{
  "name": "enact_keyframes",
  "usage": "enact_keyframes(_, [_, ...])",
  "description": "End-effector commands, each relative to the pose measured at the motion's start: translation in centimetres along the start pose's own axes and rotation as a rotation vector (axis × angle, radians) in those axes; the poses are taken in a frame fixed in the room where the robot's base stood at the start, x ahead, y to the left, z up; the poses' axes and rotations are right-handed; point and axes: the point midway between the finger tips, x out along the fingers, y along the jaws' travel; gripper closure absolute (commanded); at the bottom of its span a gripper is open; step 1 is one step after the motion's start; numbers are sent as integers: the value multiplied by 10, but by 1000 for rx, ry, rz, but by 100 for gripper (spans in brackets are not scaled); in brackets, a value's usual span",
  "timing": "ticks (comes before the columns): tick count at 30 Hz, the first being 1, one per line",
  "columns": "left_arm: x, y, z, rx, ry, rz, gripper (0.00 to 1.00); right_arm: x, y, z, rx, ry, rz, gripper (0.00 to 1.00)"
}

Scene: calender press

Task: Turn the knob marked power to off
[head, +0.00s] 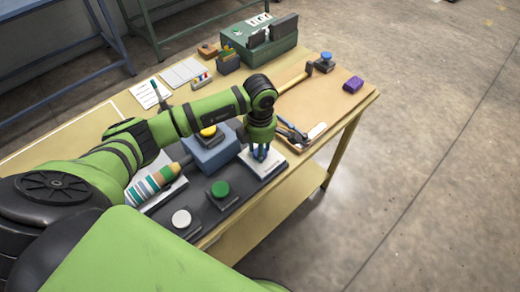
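No marking that reads power can be made out at this size. My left gripper (260,153) points down over a white plate (262,168) on the dark base of the machine. Its fingertips are close to the plate and hide what is between them, so I cannot tell whether they are open, shut or touching a knob. A green round control (220,188) and a pale round control (181,218) sit on dark blocks nearer to me. A yellow round button (208,131) tops a blue-grey box (214,154) left of the gripper. My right gripper is not in view.
A striped roller (155,184) lies left of the controls. Right of the gripper is a tray with tools (302,137); a hammer (296,79), a purple block (353,84) and a green toolbox (265,43) stand farther back. The table's right edge borders open floor.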

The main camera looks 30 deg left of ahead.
Motion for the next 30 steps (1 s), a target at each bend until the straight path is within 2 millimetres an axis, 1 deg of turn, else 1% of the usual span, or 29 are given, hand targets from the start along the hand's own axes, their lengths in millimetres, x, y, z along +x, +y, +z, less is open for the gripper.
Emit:
enact_keyframes(1, [4, -1, -1, -42, 3, -3, 94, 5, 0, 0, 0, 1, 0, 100])
enact_keyframes(3, [4, -1, -1, -109, 4, -3, 94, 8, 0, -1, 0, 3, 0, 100])
enact_keyframes(15, [4, -2, -1, -454, 4, -4, 94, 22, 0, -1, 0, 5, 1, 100])
enact_keyframes(21, [4, -2, -1, -573, 5, -5, 94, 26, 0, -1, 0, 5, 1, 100])
enact_keyframes(30, [3, -3, 0, -660, 5, -6, 94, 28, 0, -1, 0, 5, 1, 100])
